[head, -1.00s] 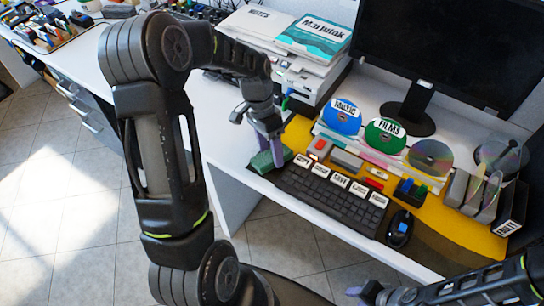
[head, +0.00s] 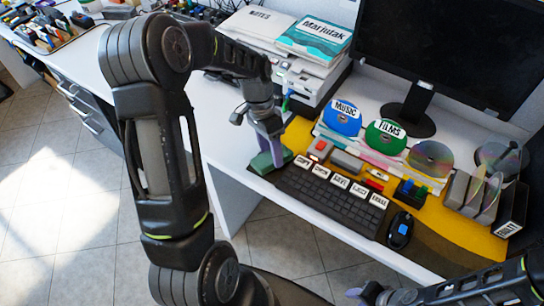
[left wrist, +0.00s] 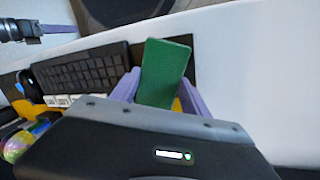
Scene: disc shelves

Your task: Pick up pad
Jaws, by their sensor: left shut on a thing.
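The green pad (head: 260,164) is at the front left edge of the desk, left of the keyboard. My left gripper (head: 271,150) is over it, with its purple fingers down around the pad and shut on it. In the left wrist view the pad (left wrist: 166,70) is a green rectangle sticking out between the two fingers. Whether it still touches the desk is hard to tell. My right gripper (head: 358,293) is low at the right, away from the pad, and its finger opening is unclear.
The black keyboard (head: 332,198) with white labelled keys lies just right of the pad. The white desk (head: 215,130) to the left is clear.

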